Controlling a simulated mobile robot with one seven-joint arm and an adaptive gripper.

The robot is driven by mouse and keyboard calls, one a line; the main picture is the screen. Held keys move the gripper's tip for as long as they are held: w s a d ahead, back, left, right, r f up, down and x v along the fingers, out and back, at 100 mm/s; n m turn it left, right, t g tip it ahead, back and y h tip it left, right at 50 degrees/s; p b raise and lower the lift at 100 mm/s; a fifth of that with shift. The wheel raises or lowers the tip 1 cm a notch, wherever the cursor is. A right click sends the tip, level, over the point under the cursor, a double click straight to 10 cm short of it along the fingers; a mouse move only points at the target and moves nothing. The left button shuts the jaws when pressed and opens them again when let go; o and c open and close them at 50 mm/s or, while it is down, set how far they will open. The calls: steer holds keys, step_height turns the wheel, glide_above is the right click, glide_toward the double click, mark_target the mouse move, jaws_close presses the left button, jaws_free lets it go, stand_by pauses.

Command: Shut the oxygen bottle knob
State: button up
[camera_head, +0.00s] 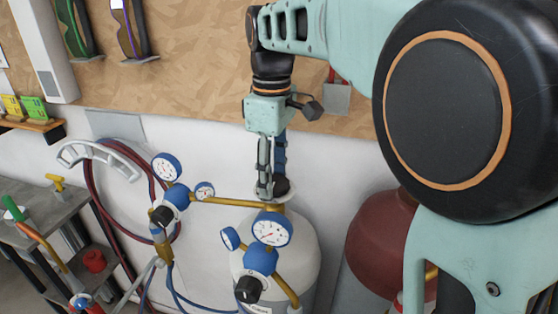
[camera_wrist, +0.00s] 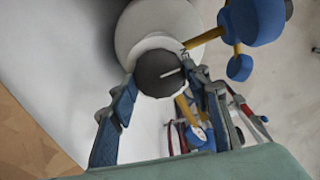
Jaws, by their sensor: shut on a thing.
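The oxygen bottle (camera_head: 300,244) is a pale grey cylinder standing against the wall in the head view. Its black round knob (camera_head: 282,187) is at the top, partly hidden by my fingers. My gripper (camera_head: 270,188) reaches down from above with its fingers at the knob. In the wrist view the knob (camera_wrist: 162,74) shows its dark face with a short white line. The two fingers of my gripper (camera_wrist: 163,84) lie on either side of the knob and are shut on it. The bottle's pale shoulder (camera_wrist: 152,22) shows behind it.
Blue pressure gauges (camera_head: 270,229) and brass pipes (camera_head: 232,202) stand close in front and left of the bottle. A dark red cylinder (camera_head: 380,235) stands to the right.

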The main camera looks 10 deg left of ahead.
steer(key=m+p, duration=0.2)
steer(key=m, duration=0.2)
steer(key=shift+r+m, duration=0.1)
steer(key=shift+m, duration=0.2)
steer(key=m+p, duration=0.2)
steer(key=m, duration=0.2)
steer(key=shift+w+d+m, duration=0.1)
steer(key=shift+m, duration=0.2)
steer(key=m+p, duration=0.1)
steer(key=m, duration=0.3)
steer(key=shift+m, duration=0.3)
steer(key=m+p, duration=0.1)
steer(key=m, duration=0.3)
steer(key=shift+d, duration=0.1)
steer(key=m+p, duration=0.1)
steer(key=m, duration=0.8)
steer(key=shift+d+m+p, duration=0.1)
steer(key=shift+m+p, duration=0.2)
steer(key=shift+p, duration=0.1)
steer(key=m, duration=0.4)
steer(key=shift+p, duration=0.35)
steer(key=m, duration=0.5)
steer(key=shift+p, duration=0.35)
